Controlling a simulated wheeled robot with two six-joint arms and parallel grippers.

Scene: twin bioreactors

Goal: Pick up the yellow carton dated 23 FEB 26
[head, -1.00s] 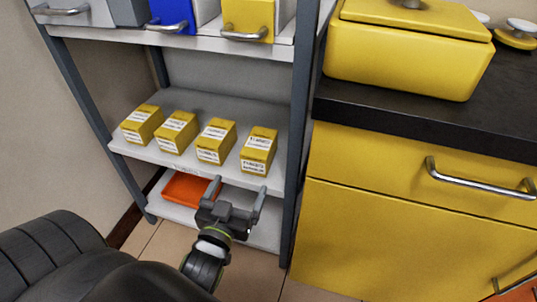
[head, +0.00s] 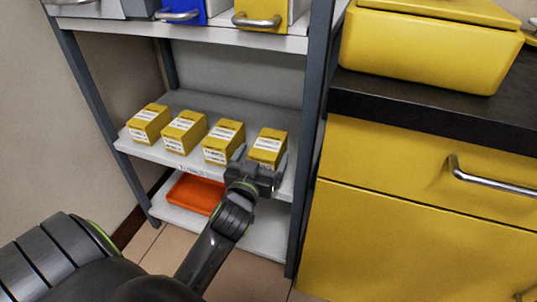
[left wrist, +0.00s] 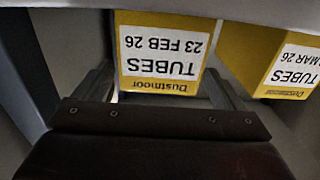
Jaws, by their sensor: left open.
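The yellow carton (head: 268,142) dated 23 FEB 26 is the rightmost of the row on the middle shelf. In the left wrist view its white label (left wrist: 163,50) appears upside down and reads TUBES, 23 FEB 26, Dustmoor. My left gripper (head: 262,160) is open at the carton's front. In the left wrist view one finger shows on each side of the carton's lower picture edge, and the jaws (left wrist: 160,85) are not closed on it. How far the fingers reach along its sides is hard to tell. My right gripper is not in view.
A neighbouring yellow carton (head: 223,142) stands close to the left; its label ends in MAR 26. Two more cartons stand further left. A shelf post (head: 313,130) rises just right of the row. An orange tray (head: 195,194) lies on the shelf below, and an upper shelf (head: 190,38) overhangs.

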